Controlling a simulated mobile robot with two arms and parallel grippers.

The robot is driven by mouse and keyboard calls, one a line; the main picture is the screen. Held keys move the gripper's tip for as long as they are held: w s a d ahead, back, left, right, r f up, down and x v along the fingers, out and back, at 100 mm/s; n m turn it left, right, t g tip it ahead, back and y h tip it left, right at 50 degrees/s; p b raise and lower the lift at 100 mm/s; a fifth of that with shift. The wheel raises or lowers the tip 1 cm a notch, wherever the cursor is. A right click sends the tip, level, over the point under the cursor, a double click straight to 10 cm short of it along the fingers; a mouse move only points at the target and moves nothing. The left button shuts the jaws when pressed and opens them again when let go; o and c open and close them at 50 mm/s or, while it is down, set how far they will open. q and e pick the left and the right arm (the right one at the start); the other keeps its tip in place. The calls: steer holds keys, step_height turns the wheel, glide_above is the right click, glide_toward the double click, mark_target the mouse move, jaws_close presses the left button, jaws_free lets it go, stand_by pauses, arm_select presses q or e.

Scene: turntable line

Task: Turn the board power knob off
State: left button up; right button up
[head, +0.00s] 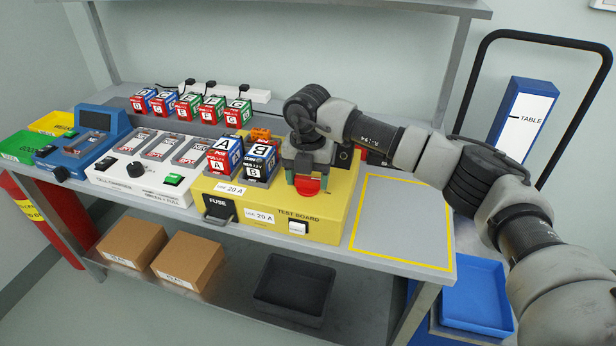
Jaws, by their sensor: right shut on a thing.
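The yellow test board (328,227) sits on the grey bench near the middle of the head view. My right gripper (308,184) points down at the board's rear right. Its green-tipped fingers are shut on a red knob (307,187), which shows between and in front of them. The gripper hides the top of the knob, so I cannot read its setting. My left gripper is not in view.
Blocks A (224,156) and B (260,161) stand on the board left of my gripper. A black fuse handle (217,209) and a white switch (298,227) are on its front. A yellow-outlined area (400,222) to the right is clear.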

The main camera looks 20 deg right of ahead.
mark_target(308, 178)
steer(key=n+b, duration=0.1)
steer(key=n, duration=0.7)
steer(key=shift+n+b, duration=0.3)
steer(key=shift+b, duration=0.1)
steer(key=n, duration=0.4)
steer(key=shift+n+b, duration=0.3)
steer(key=shift+b, duration=0.1)
steer(key=shift+n, duration=1.9)
steer(key=shift+r, duration=0.1)
steer(key=o, duration=0.9)
step_height(308, 178, up, 11)
steer(key=shift+f, duration=0.15)
